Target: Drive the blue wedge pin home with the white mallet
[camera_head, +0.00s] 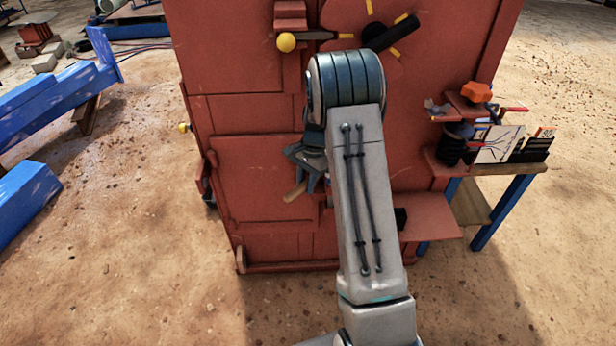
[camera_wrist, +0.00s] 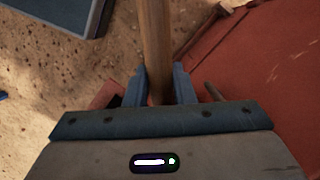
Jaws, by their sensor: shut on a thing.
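My gripper (camera_head: 308,168) is in front of the red crusher body (camera_head: 240,120), partly covered by my own arm. In the wrist view its two fingers (camera_wrist: 159,88) are shut on a round wooden handle (camera_wrist: 155,35), which runs up out of the top of that view. The handle's tan end also shows in the head view (camera_head: 294,192), just below and left of the fingers. I take this as the mallet's handle; no white mallet head shows in either view. I cannot make out the blue wedge pin in either view.
A yellow-knobbed lever (camera_head: 286,42) and a black hub with yellow marks (camera_head: 388,34) are on the crusher's upper face. A side table (camera_head: 510,168) with small items stands right. Blue beams (camera_head: 50,110) lie left. Bare ground lies between beams and crusher.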

